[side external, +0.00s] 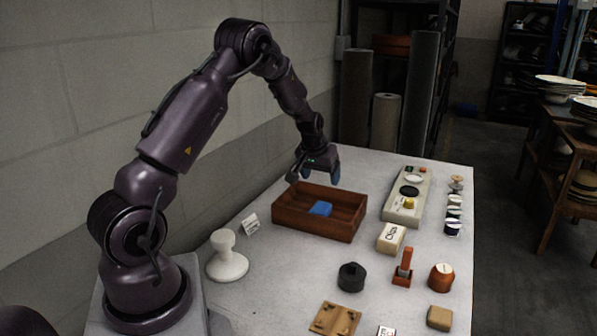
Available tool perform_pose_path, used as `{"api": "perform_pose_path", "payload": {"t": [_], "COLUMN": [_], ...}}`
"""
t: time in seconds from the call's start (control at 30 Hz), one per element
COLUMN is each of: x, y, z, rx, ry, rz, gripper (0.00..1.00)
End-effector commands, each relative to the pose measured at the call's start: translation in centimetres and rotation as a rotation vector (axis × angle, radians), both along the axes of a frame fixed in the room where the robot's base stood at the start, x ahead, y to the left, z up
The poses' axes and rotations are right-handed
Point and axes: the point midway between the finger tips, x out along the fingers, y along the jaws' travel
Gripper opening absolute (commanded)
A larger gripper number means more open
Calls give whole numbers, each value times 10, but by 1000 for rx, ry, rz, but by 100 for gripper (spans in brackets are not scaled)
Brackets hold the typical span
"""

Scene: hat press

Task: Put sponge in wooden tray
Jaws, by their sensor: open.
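The wooden tray (313,228) is a reddish-brown open box near the middle of the white table. A blue block (320,208), which looks like the sponge, lies inside it on the tray floor. A tan block (439,317) sits at the table's front right; I cannot tell its material. My gripper (314,178) is open above the back left part of the tray, clear of the blue block, with nothing seen between its fingers.
A white knobbed form (226,256) and a small card (250,223) stand left of the tray. A long panel (408,198), a light box (391,238), a black pot (351,277) and an orange-brown jar (440,277) stand to the right and front. A wall runs along the left.

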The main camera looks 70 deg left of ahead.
Motion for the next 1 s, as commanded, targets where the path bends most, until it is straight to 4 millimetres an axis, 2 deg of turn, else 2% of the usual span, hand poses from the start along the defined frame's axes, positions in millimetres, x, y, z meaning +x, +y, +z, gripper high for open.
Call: {"api": "perform_pose_path", "payload": {"t": [0.03,0.13,0.23,0.37,0.5,0.6,0.7,0.83,1.0], "x": [5,6,-4,-32,-76,-113,-150,-187,-209], "y": [-17,-61,-111,-175,-234,-269,-295,-313,-322], "z": [22,67,111,157,191,205,209,207,203], "rx": [-2,-18,-32,-42,-35,-21,-1,28,47], "ry": [-17,-41,-60,-76,-88,-92,-91,-91,-88], "rz": [-30,-106,-197,-319,-454,-547,-631,-707,-751], "gripper": [77,77,77,77,77,77,77,77,77]}}
